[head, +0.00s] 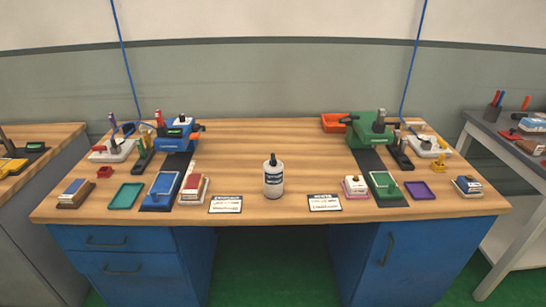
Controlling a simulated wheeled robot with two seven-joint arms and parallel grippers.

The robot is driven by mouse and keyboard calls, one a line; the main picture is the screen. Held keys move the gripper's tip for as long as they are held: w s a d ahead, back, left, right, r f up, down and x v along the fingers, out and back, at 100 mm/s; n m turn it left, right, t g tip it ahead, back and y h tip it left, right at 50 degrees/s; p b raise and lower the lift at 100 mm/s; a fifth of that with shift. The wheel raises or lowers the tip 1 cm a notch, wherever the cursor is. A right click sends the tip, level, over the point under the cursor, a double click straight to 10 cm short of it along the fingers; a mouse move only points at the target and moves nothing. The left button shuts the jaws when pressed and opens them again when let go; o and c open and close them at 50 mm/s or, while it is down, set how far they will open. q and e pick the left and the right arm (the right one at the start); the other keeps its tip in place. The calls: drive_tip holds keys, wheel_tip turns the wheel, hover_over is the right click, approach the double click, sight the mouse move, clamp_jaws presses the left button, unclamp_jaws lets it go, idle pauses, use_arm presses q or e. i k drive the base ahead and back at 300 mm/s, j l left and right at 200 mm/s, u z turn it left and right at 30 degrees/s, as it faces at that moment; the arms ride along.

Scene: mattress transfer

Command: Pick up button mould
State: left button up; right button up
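I cannot tell which block is the button mould. Several small mould-like blocks lie on the wooden workbench (275,212). On the left are a blue-and-brown block (73,193) and a red-topped pale block (193,188). On the right are a white-and-pink block (355,187) and a blue-and-white block (467,185). A blue plate with a knob (162,188) and a green plate with a knob (384,184) lie in front of the two machines. Neither of my grippers is in view.
A blue machine (176,133) and a green machine (372,130) stand at the back. A white bottle (273,178) stands mid-bench, between two label cards (225,204) (325,203). Teal (125,196) and purple (420,190) trays lie left and right. The bench centre behind the bottle is clear.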

sight(272, 176)
drive_tip(key=i+l+u, duration=0.1)
drive_tip(key=i, duration=1)
